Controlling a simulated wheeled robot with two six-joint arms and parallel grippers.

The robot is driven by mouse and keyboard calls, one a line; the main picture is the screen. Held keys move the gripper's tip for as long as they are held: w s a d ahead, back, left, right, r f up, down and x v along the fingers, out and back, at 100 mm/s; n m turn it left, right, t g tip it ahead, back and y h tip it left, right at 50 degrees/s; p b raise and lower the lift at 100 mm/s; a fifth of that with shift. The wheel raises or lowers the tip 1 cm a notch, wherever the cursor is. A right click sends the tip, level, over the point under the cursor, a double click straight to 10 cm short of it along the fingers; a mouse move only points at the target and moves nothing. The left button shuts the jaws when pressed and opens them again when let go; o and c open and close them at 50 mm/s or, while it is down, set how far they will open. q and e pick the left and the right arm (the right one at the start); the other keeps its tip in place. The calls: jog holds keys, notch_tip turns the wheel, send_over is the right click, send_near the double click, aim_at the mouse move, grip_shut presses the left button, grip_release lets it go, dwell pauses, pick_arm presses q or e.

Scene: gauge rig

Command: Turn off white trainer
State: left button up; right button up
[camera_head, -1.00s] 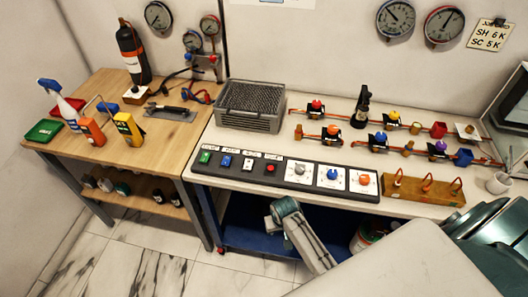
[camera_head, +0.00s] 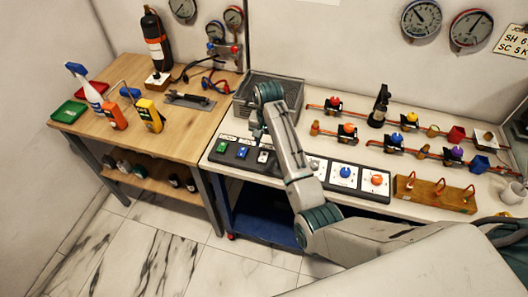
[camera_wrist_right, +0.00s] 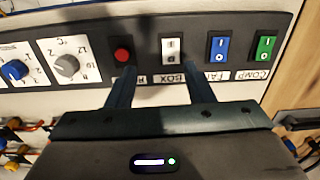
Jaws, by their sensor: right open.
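The white rocker switch (camera_head: 263,157) sits on the dark control panel (camera_head: 288,177), right of a blue switch (camera_head: 242,152) and a green switch (camera_head: 222,147). In the right wrist view the white switch (camera_wrist_right: 172,50) shows upside down, and I cannot tell which side is pressed. My right gripper (camera_head: 259,136) hangs over the panel near it. In the wrist view its open, empty fingers (camera_wrist_right: 158,72) lie on either side below the white switch, one toward the red button (camera_wrist_right: 122,55). I cannot tell whether they touch the panel. My left gripper is out of view.
A grey knob (camera_wrist_right: 66,66), a blue knob (camera_head: 345,173) and an orange knob (camera_head: 376,180) share the panel. A grey mesh-topped box (camera_head: 290,95) stands behind it. Valves and a wooden block (camera_head: 435,194) with hooks lie right. A wooden bench (camera_head: 180,135) adjoins left.

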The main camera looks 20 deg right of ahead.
aim_at(263, 157)
jog(key=f+p, duration=0.1)
jog(key=f, duration=0.1)
jog(key=w+f+p, duration=0.1)
jog(key=f, duration=0.1)
jog(key=w+a+f+p, duration=0.1)
jog(key=f, duration=0.2)
jog(key=shift+d+f, duration=0.1)
jog(key=shift+f, duration=0.55)
